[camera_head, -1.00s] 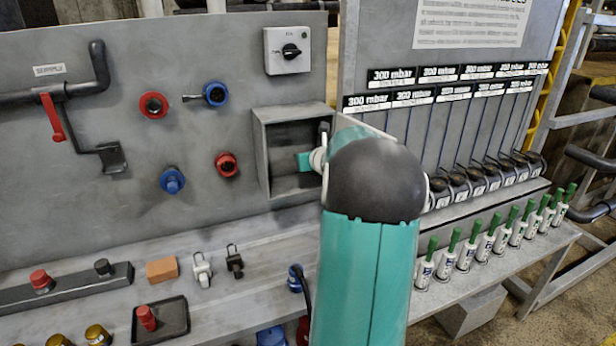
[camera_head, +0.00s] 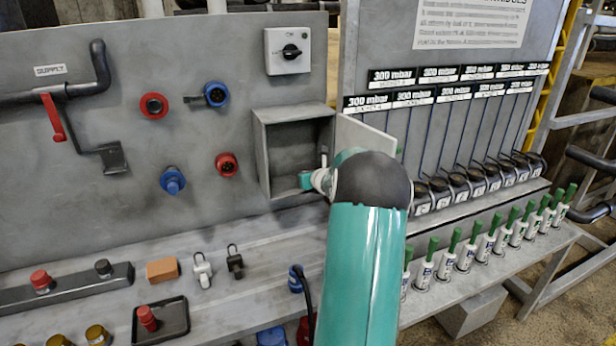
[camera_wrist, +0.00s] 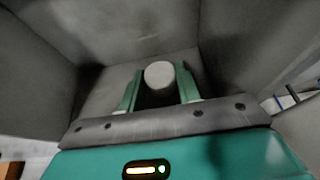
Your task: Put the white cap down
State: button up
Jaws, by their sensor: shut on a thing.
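The white cap (camera_wrist: 159,75) shows in the wrist view as a pale round disc between the two green fingers of my gripper (camera_wrist: 157,83). My gripper is shut on it. The grey walls of an open box (camera_wrist: 230,45) surround the cap and fingers. In the head view my gripper (camera_head: 308,180) reaches into the lower right part of this wall box (camera_head: 262,150). The cap cannot be made out in the head view. Whether the cap touches the box floor cannot be told.
The box's open door (camera_head: 362,135) stands at its right, close to my arm. Red and blue sockets (camera_head: 227,164) are on the panel to the left. A bench below holds an orange block (camera_head: 162,270), padlocks (camera_head: 202,270) and a dark tray (camera_head: 160,322). Green-topped white cartridges (camera_head: 447,260) line the right shelf.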

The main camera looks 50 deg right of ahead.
jog(key=shift+f, duration=0.15)
jog(key=o, duration=0.9)
jog(key=shift+o, duration=0.2)
